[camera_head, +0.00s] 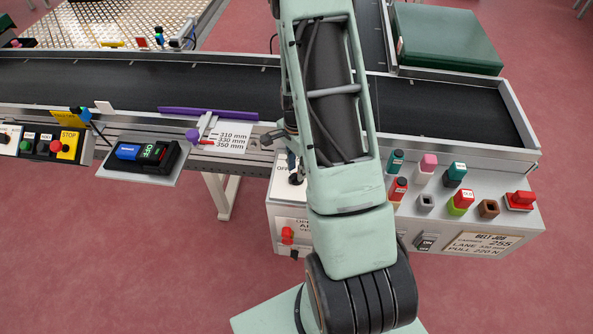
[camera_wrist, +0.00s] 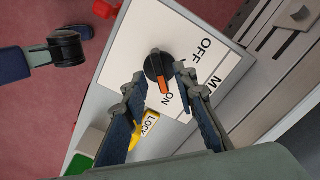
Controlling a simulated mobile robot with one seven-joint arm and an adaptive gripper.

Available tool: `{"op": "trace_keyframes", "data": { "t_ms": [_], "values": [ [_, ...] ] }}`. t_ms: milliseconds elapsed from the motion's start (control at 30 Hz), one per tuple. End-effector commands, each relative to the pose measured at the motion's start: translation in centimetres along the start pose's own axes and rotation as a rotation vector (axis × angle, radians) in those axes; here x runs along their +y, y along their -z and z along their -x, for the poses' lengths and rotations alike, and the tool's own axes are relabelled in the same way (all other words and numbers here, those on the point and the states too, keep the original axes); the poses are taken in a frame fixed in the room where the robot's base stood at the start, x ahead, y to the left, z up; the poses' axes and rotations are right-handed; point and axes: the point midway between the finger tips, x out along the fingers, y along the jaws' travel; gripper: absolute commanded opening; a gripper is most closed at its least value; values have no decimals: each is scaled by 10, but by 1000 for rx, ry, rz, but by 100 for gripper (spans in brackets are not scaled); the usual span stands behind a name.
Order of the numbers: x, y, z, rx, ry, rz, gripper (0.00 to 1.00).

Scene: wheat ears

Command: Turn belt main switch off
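The main switch is a black rotary knob (camera_wrist: 158,68) with an orange pointer, on a white plate (camera_wrist: 128,50) lettered OFF, ON and partly "M…". The pointer is turned toward the ON lettering. My gripper (camera_wrist: 157,80) is open, with one finger on each side of the knob; I cannot tell whether either finger touches it. In the head view my arm hides the knob. Only part of the OFF plate (camera_head: 280,184) shows there, left of my arm, on the grey control box (camera_head: 420,207).
A yellow LOCK tag (camera_wrist: 147,124) and a green block (camera_wrist: 82,164) lie near the fingers. Right of my arm, the box top carries several coloured blocks and a red switch (camera_head: 520,200). The dark conveyor belt (camera_head: 440,103) runs behind.

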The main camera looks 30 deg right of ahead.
Motion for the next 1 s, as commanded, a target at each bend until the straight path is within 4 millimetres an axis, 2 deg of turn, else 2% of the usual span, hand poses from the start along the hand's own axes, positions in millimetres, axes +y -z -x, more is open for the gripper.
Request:
{"op": "trace_keyframes", "data": {
  "t_ms": [167,467,733,1000],
  "values": [
    [0,0,-14,0,0,0,26],
    [0,0,-16,0,1,1,26],
    [0,0,-15,0,1,0,0],
    [0,0,-15,0,1,6,0]
  ]
}}
